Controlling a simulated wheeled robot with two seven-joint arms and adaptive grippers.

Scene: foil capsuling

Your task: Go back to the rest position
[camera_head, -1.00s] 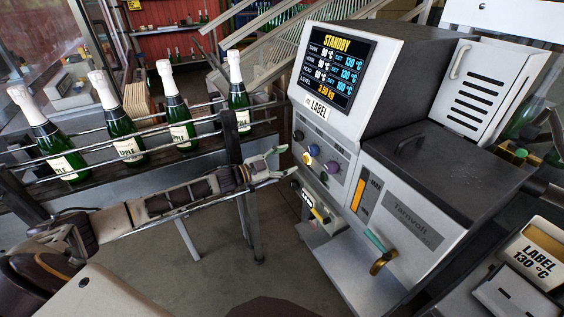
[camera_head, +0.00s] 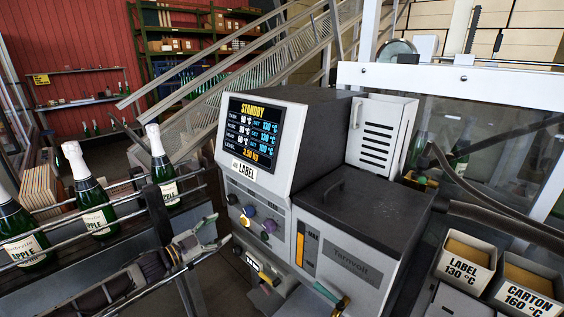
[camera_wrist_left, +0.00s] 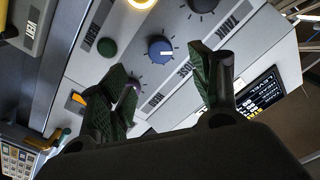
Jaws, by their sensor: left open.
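My left gripper (camera_head: 216,233) is in front of the left side of the grey label machine (camera_head: 345,262), just left of its knobs. Its jaws are open and empty. In the left wrist view the two dark green fingers (camera_wrist_left: 170,78) stand apart. A blue knob (camera_wrist_left: 160,49) and a green button (camera_wrist_left: 107,47) show beyond them on the panel. I cannot tell the exact gap, but no knob is between the fingers. The machine's screen (camera_head: 256,133) reads STANDBY.
Green bottles with white tops (camera_head: 160,168) stand on a railed conveyor (camera_head: 127,199) at the left, close to my left arm. Boxes marked LABEL (camera_head: 463,270) and CARTON (camera_head: 527,296) are at the right.

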